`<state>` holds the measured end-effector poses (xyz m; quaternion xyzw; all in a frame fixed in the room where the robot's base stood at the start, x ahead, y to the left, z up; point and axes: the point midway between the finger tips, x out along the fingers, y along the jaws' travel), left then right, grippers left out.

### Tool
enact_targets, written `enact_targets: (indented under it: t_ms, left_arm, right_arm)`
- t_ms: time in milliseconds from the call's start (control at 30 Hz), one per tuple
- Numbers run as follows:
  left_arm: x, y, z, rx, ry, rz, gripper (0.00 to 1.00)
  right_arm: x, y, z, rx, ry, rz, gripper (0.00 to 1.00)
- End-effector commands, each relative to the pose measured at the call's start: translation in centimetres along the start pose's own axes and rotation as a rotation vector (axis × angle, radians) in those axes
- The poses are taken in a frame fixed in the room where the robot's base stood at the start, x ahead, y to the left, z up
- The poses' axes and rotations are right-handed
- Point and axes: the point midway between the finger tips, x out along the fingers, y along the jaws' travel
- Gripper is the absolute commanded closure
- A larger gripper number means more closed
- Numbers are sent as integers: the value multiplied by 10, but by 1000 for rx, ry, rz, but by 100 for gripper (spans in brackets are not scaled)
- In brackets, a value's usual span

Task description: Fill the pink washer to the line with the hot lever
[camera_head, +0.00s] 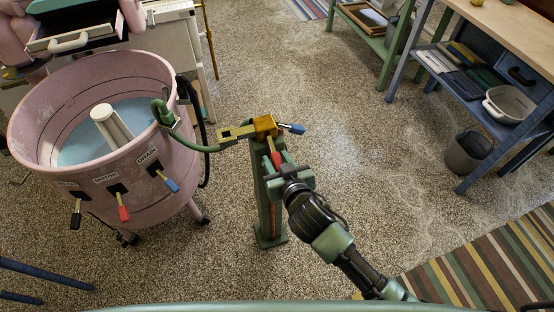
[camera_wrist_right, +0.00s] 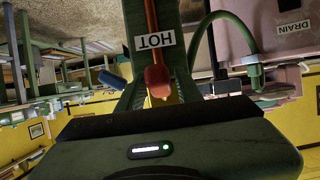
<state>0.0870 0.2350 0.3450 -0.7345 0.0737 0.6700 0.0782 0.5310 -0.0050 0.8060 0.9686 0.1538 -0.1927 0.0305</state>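The pink washer (camera_head: 150,172) stands at the left in the head view, with pale blue water (camera_head: 82,147) around its white agitator (camera_head: 111,126). A thin dark line (camera_head: 146,87) runs around the inner wall above the water. A green hose (camera_head: 200,148) links the brass tap (camera_head: 262,127) to the washer's rim. The red hot lever (camera_head: 275,157) is on the tap post; in the right wrist view the lever (camera_wrist_right: 157,80) sits below a HOT label (camera_wrist_right: 155,40). My right gripper (camera_head: 280,169) is at this lever, its fingers beside it; their grip is unclear. My left gripper is not in view.
A blue lever (camera_head: 292,128) is on the tap's other side. Black, red and blue levers (camera_head: 123,212) hang on the washer's front. A workbench (camera_head: 490,120) with a bucket (camera_head: 468,153) stands at the right. A striped rug (camera_head: 490,262) lies in front. The floor between is clear.

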Motion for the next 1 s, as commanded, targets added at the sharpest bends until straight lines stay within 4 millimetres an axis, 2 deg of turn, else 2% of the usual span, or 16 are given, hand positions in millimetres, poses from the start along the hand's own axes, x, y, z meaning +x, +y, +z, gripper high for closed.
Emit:
enact_targets:
  t_ms: [33, 100, 1000]
  left_arm:
    - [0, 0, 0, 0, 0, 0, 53]
    - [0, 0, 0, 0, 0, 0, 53]
    - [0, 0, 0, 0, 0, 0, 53]
  right_arm:
    - [0, 0, 0, 0, 0, 0, 82]
    - [0, 0, 0, 0, 0, 0, 100]
    - [0, 0, 1, 0, -1, -1, 100]
